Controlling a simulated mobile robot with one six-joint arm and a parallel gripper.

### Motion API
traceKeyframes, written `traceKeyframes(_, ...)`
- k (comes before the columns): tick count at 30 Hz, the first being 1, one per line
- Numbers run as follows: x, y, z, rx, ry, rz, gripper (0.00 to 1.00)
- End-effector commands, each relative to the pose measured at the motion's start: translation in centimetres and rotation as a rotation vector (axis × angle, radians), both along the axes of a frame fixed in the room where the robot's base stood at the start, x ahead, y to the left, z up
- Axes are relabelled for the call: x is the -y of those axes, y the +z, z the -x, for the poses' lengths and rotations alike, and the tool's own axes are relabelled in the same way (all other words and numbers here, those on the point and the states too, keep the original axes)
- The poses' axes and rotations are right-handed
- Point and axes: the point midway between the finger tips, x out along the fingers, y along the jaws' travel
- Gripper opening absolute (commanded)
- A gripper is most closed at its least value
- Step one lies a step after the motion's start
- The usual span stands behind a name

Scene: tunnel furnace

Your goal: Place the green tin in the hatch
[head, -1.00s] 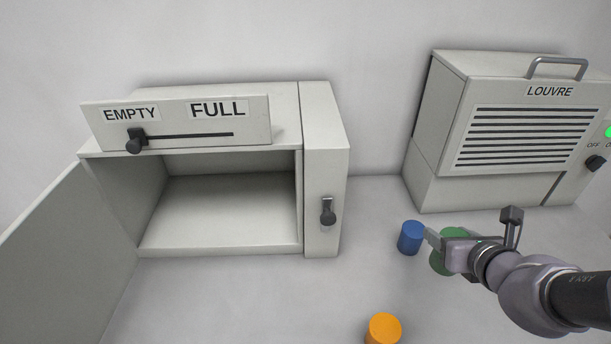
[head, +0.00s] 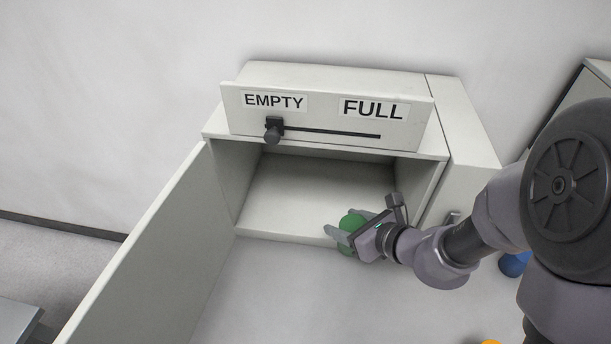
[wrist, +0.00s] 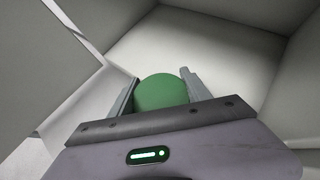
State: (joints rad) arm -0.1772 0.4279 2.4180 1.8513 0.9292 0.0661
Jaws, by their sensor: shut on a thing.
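The green tin (head: 351,221) is between the fingers of my gripper (head: 345,237), which is shut on it, at the front opening of the hatch. In the wrist view the green tin (wrist: 160,91) sits between the two fingers of my gripper (wrist: 157,88), with the hatch's inside beyond it. The hatch (head: 300,195) is a pale box with its door (head: 150,250) swung open to the left. Its interior looks empty. The tin's lower part is hidden by the gripper.
A panel marked EMPTY and FULL (head: 330,112) with a dark slider knob (head: 273,131) at the EMPTY end overhangs the opening. A blue tin (head: 514,264) and an orange tin (head: 491,342) are partly visible at the right. The surface before the hatch is clear.

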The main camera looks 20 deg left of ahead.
Motion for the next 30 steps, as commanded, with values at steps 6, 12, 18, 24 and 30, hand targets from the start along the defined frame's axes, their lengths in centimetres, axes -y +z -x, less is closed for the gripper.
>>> traceKeyframes(6, -2.5, -0.4, -2.3, 0.002, 0.003, 0.000, 0.00)
traceKeyframes(12, -6.0, -0.9, -5.7, 0.001, 0.001, 0.000, 0.00)
traceKeyframes(18, -9.4, -1.3, -9.0, 0.002, 0.000, -0.001, 0.00)
traceKeyframes(24, -11.3, -1.6, -11.0, 0.001, -0.002, 0.001, 0.00)
traceKeyframes(30, -11.4, -4.7, -11.1, -0.002, -0.003, 0.001, 0.00)
